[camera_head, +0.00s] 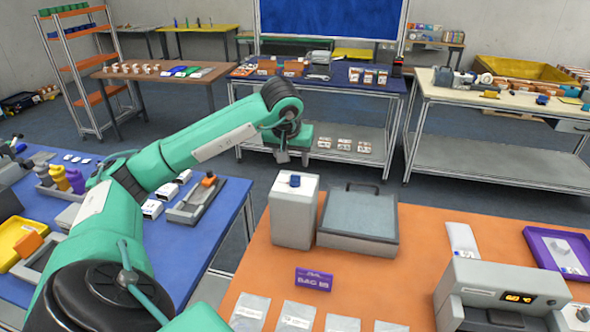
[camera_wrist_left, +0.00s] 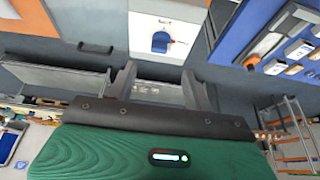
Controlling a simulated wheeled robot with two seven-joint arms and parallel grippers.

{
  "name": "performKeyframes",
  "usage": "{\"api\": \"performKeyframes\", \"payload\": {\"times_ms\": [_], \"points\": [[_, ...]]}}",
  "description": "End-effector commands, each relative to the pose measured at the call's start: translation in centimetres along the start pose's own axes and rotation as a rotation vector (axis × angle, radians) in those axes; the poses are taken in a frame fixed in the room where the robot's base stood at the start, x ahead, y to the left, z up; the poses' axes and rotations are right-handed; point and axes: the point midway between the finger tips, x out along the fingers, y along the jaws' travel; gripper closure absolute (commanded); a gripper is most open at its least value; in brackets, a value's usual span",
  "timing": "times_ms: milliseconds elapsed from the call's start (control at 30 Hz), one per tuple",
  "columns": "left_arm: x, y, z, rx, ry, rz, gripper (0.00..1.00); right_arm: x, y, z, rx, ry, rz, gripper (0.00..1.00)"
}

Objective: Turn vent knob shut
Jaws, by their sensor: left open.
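The vent knob (camera_head: 295,181) is a small blue knob on top of a white box (camera_head: 293,218), which stands on the orange table. My left gripper (camera_head: 283,157) hangs beyond and above the box in the head view, apart from the knob. In the left wrist view its fingers (camera_wrist_left: 157,82) are spread with nothing between them. My right gripper is not in view.
A grey lidded case (camera_head: 358,220) with a black handle stands right beside the white box. A purple BAG sign (camera_head: 314,280), several flat bags and a grey display device (camera_head: 502,290) are on the orange table (camera_head: 262,265). A blue table with tools is at left.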

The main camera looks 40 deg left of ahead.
Motion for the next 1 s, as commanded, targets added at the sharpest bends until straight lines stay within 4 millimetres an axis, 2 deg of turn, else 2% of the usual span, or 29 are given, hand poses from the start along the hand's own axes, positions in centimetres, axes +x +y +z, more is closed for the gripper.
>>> {"api": "performKeyframes", "payload": {"times_ms": [200,400,600,833,867,1000], "points": [[3.7,0.0,0.0,-0.001,-0.005,0.0,0.49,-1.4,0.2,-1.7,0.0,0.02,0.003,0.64],[6.4,0.0,0.0,0.0,-0.003,0.0,0.49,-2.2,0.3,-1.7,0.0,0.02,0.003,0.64],[7.6,0.0,0.0,0.0,-0.001,-0.001,0.49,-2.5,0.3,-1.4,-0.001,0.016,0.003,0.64],[7.7,0.0,0.0,0.0,0.0,0.0,0.49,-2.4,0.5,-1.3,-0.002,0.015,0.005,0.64],[7.7,0.0,0.0,0.0,0.0,0.0,0.51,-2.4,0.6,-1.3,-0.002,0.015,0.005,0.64],[7.7,0.0,0.0,0.0,0.0,0.0,0.78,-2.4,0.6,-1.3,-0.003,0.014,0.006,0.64]]}}
